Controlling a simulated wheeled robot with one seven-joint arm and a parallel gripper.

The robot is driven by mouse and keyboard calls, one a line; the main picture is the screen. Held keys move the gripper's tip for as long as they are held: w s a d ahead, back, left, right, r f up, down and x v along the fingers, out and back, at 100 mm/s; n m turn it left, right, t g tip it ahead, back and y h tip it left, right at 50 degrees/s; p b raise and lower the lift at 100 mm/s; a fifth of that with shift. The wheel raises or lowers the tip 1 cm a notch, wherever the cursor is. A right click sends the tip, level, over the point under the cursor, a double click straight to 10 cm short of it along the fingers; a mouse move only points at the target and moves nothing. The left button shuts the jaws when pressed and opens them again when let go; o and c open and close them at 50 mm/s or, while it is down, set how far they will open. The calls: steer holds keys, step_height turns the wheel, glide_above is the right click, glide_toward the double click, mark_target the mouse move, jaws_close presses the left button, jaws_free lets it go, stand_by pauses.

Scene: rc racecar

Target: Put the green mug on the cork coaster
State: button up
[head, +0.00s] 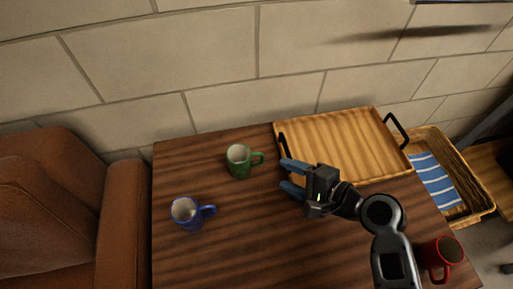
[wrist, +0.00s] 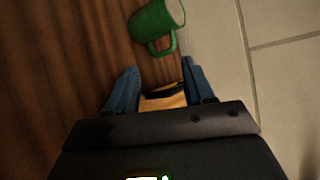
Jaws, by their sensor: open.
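The green mug (head: 239,161) stands upright at the back of the dark wooden table, its handle pointing right. It also shows at the top of the wrist view (wrist: 152,24), ahead of my fingers. My gripper (head: 286,176) is open and empty, to the right of the mug, with its fingertips pointing left towards the handle and apart from it. In the wrist view my gripper's two blue fingers (wrist: 160,76) are spread. I see no cork coaster in either view.
A blue mug (head: 187,213) stands at the table's front left. A wooden tray (head: 345,145) with black handles lies at the back right. A red mug (head: 441,256) is at the front right. A wicker basket (head: 478,205) is beyond the right edge. A brick wall rises behind.

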mark_target(246, 161)
steer(key=shift+y, duration=0.3)
steer(key=x, duration=0.5)
steer(key=w+r+x, duration=0.1)
steer(key=x, duration=0.2)
steer(key=shift+w+a+f, duration=0.1)
steer(key=shift+w+f, duration=0.05)
steer(key=shift+w, duration=0.05)
steer(key=c, duration=0.9)
jaws_close()
steer(key=shift+f, duration=0.1)
